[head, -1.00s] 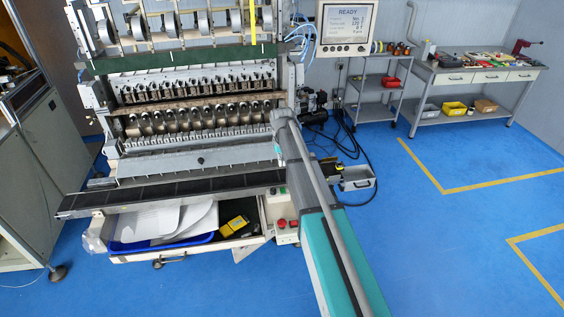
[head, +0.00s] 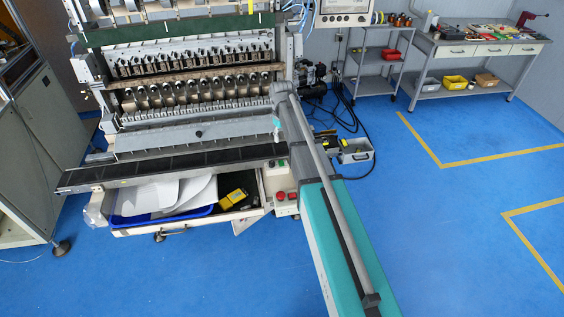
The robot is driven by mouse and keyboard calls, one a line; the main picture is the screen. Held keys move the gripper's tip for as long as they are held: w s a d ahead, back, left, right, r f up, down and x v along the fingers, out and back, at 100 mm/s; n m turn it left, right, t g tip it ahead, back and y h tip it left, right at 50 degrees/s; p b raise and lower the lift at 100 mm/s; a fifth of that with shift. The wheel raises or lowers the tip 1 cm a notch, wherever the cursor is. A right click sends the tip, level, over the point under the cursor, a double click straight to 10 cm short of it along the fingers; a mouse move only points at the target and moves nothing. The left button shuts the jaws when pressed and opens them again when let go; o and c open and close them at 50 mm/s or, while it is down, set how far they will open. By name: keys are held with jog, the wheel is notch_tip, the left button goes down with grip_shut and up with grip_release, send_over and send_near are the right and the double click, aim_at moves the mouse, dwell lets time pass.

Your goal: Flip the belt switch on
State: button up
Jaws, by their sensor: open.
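The coil winder (head: 190,85) stands at the left, with a dark belt (head: 170,165) running along its front. My arm reaches from the bottom right up to the winder's right side. My gripper's fingers do not show; the far end of the arm lies behind or beyond its own link.
An open drawer (head: 165,226) below the belt holds a blue tray (head: 150,218) with white sheets and a yellow item (head: 233,198). A shelf cart and workbench (head: 480,48) stand behind. Blue floor at the right is clear.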

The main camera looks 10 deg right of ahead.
aim_at(282, 164)
jog(key=shift+f, duration=0.2)
notch_tip(282, 164, down, 14)
jog(key=b, duration=1.3)
jog(key=shift+r+b, duration=0.25)
jog(key=shift+b, duration=0.15)
dwell(0.3)
